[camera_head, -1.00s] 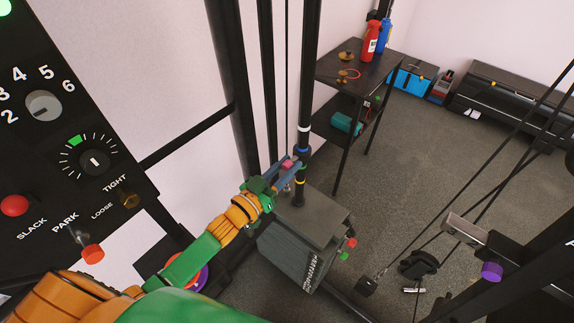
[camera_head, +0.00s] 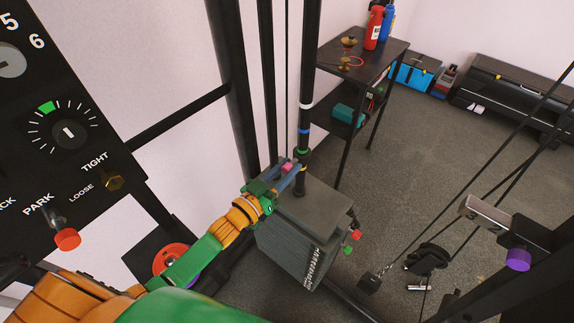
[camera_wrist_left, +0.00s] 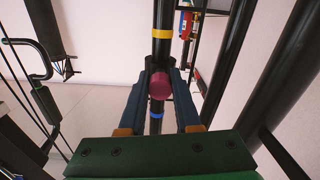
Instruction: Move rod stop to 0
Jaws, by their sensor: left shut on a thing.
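The rod stop (camera_head: 287,167) shows as a small pink knob against the upright black rod (camera_head: 309,60). My left gripper (camera_head: 284,172) is shut on it from the left. In the left wrist view the round pink knob (camera_wrist_left: 159,85) sits between the two blue fingers (camera_wrist_left: 160,97), in front of the rod (camera_wrist_left: 162,58). A yellow band shows above it there and a blue band below. In the head view the rod carries white, blue, green and yellow bands; the stop is level with the lowest ones. No numbers are readable on the rod. My right gripper is out of view.
A dark weight stack (camera_head: 300,245) stands below the stop. A black control panel (camera_head: 100,150) with knobs fills the left. A black shelf (camera_head: 365,65) with bottles stands behind. Cables and a purple knob (camera_head: 518,260) are at the right; the floor between is partly clear.

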